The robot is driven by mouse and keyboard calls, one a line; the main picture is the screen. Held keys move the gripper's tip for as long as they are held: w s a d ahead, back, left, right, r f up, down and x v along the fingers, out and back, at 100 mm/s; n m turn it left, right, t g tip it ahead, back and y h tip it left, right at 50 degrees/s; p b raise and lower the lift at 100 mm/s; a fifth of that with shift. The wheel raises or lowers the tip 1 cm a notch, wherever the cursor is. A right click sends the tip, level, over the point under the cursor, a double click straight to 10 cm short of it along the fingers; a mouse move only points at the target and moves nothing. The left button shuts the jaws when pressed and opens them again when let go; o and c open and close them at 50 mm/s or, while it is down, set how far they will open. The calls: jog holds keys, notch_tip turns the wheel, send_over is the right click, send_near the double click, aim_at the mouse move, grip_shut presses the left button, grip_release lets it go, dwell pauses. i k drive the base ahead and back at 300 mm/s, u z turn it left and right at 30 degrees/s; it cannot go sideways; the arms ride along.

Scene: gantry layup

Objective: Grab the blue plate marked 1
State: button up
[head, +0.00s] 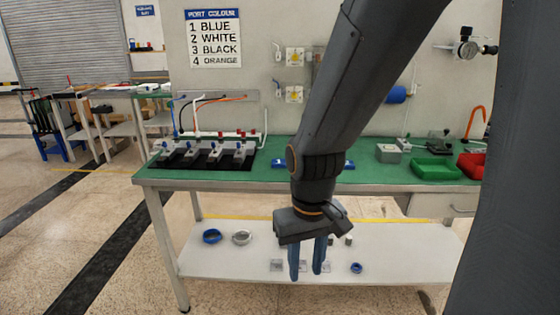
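No plate with a readable 1 shows in the head view. A flat blue piece (349,164) lies on the green bench top, partly hidden behind my arm; I cannot tell whether it is a plate or carries a mark. My gripper (306,275) points down in front of the lower shelf, with its two blue fingers apart and nothing visible between them. Small pale square pieces (276,265) lie on the shelf near the fingers, partly hidden by them. A small blue round piece (356,267) lies to their right.
The green bench (225,181) carries a black fixture row (205,158), a green bin (436,169) and a red bin (471,164). A blue ring (212,236) and a pale ring (242,237) lie on the white lower shelf (210,263). A wall sign (213,38) reads 1 BLUE.

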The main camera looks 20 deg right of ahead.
aim_at(276, 163)
jog(key=z, duration=0.05)
jog(key=i, duration=0.8)
jog(key=z, duration=0.65)
